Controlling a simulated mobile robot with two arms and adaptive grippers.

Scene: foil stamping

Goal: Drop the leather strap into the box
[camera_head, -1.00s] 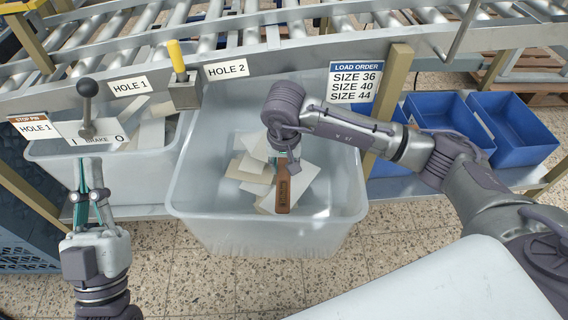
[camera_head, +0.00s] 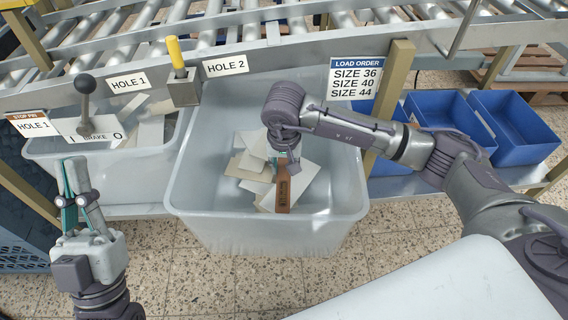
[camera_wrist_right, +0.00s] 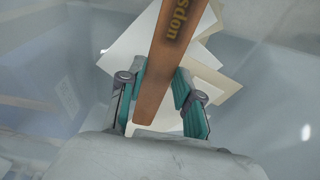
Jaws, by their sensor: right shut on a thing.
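The brown leather strap (camera_head: 283,190) hangs inside the translucent box (camera_head: 195,200), above or against the pale sheets in it; I cannot tell if its lower end touches them.
Several pale sheets (camera_head: 252,165) lie in the box. A second translucent bin (camera_head: 100,175) stands to the left under the roller conveyor (camera_head: 225,30). Blue bins (camera_head: 510,125) sit at the right. A yellow-handled pin (camera_head: 176,55) and a lever (camera_head: 85,95) stand on the front rail.

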